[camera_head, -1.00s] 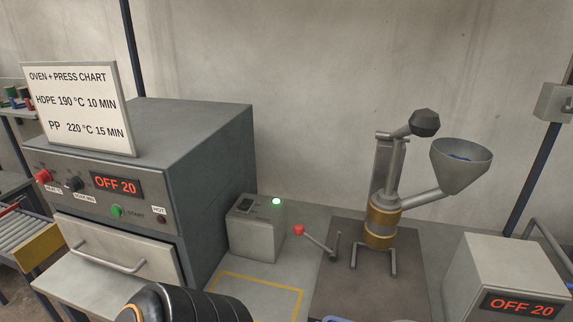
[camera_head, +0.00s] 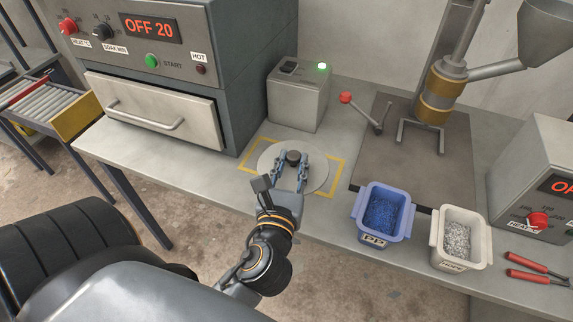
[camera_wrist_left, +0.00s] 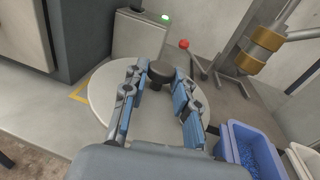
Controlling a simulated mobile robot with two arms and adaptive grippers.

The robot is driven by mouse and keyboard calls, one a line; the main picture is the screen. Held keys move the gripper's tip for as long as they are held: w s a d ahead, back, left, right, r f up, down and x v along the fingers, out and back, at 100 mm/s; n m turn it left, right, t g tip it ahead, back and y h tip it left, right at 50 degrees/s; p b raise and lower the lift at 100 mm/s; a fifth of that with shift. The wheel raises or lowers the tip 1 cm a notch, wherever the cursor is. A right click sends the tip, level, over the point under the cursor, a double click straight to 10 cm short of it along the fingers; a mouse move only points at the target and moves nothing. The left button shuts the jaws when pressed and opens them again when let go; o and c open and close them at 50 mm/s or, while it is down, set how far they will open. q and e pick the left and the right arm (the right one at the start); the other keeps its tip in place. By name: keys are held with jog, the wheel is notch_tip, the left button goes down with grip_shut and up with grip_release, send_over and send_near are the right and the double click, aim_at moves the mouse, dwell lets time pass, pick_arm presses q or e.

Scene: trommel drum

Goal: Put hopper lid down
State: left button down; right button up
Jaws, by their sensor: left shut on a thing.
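The hopper lid is a pale round disc (camera_head: 264,160) with a dark knob (camera_head: 293,156) at its middle. It is at the bench, over the yellow-outlined square; I cannot tell whether it touches the surface. My left gripper (camera_head: 291,166) is shut on the lid's knob, with blue-padded fingers on either side of it. The lid also shows in the left wrist view (camera_wrist_left: 103,90), with the left gripper (camera_wrist_left: 160,88) around the knob. The grey hopper funnel (camera_head: 546,30) is at the upper right, partly cut off. My right gripper is not in view.
A blue bin of blue pellets (camera_head: 361,217) and a white bin of pale pellets (camera_head: 437,236) stand right of the lid. Red-handled pliers (camera_head: 535,270) lie farther right. A grey box with a green light (camera_head: 299,100) and the oven (camera_head: 222,75) stand behind.

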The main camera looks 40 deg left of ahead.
aim_at(292, 145)
pick_arm(q)
jog(key=w+a+f, duration=0.1)
jog(key=w, duration=0.1)
jog(key=w+a+f, duration=0.1)
jog(key=w+a, duration=0.1)
jog(key=w+a+f, duration=0.1)
jog(key=w, duration=0.1)
jog(key=shift+w+a, duration=0.15)
jog(key=w+a+f, duration=0.1)
jog(key=f, duration=0.1)
jog(key=w+a+f, duration=0.1)
jog(key=w, duration=0.1)
jog(key=w+a+f, duration=0.1)
jog(key=f, duration=0.1)
jog(key=shift+w+f+b, duration=0.15)
jog(key=shift+f+b, duration=0.2)
jog(key=shift+b, duration=0.05)
jog(key=shift+w+f, duration=0.15)
jog(key=shift+f, duration=0.15)
jog(key=f, duration=0.1)
jog(key=f+b, duration=0.1)
jog(key=shift+w+a+f, duration=0.2)
jog(key=shift+f, duration=0.55)
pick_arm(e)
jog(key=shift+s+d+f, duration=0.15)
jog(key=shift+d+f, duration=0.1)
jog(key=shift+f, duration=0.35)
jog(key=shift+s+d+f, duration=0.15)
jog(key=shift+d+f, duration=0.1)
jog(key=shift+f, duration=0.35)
